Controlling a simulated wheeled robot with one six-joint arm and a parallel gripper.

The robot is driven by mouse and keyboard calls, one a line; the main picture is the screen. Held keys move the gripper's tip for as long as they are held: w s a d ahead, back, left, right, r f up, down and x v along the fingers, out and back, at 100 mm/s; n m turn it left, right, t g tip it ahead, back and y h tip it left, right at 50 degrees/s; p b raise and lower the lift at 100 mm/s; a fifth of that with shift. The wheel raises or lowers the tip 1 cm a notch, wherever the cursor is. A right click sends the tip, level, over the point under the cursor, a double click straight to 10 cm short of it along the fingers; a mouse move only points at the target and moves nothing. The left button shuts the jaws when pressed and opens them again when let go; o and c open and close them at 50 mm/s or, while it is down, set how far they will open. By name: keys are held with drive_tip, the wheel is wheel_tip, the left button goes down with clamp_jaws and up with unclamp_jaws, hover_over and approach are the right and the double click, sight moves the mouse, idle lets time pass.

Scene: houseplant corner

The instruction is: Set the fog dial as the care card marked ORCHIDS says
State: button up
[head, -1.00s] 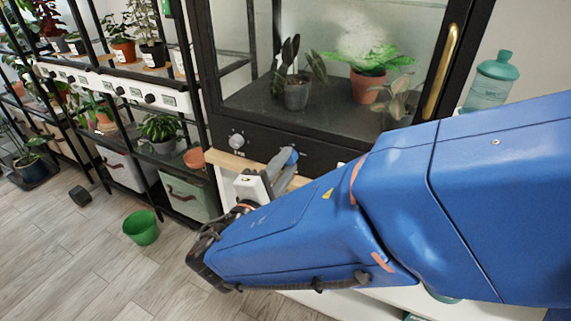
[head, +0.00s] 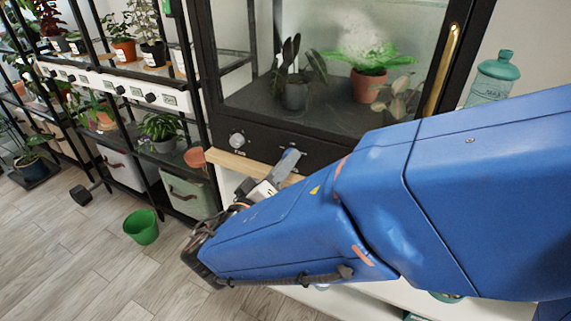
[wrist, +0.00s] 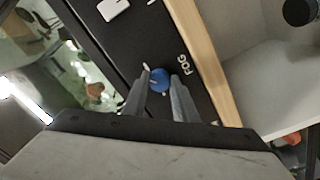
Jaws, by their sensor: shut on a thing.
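The fog dial (wrist: 160,82) is a round blue knob with a pale mark on the black front panel of the glass plant cabinet. The word FOG is printed beside it in the wrist view. My gripper (wrist: 161,74) has its two grey fingers on either side of the dial, shut on it. In the head view my gripper (head: 289,158) reaches the cabinet's lower panel, and it hides the dial there. No care card marked ORCHIDS can be read in these frames.
A second, pale knob (head: 237,140) sits left on the same panel. A wooden edge (head: 240,166) runs just below the panel. The cabinet (head: 320,120) holds potted plants and has a brass handle (head: 443,70). A green bucket (head: 141,227) stands on the floor, left.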

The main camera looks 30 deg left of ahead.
drive_tip(key=shift+f+m, duration=0.1)
drive_tip(key=shift+m, duration=2.1)
drive_tip(key=o, duration=1)
drive_tip(key=shift+o, duration=0.2)
drive_tip(key=s, duration=1.7)
drive_tip(key=shift+s+a+f, duration=0.2)
drive_tip(key=shift+s+a, duration=0.05)
drive_tip(key=shift+a, duration=0.1)
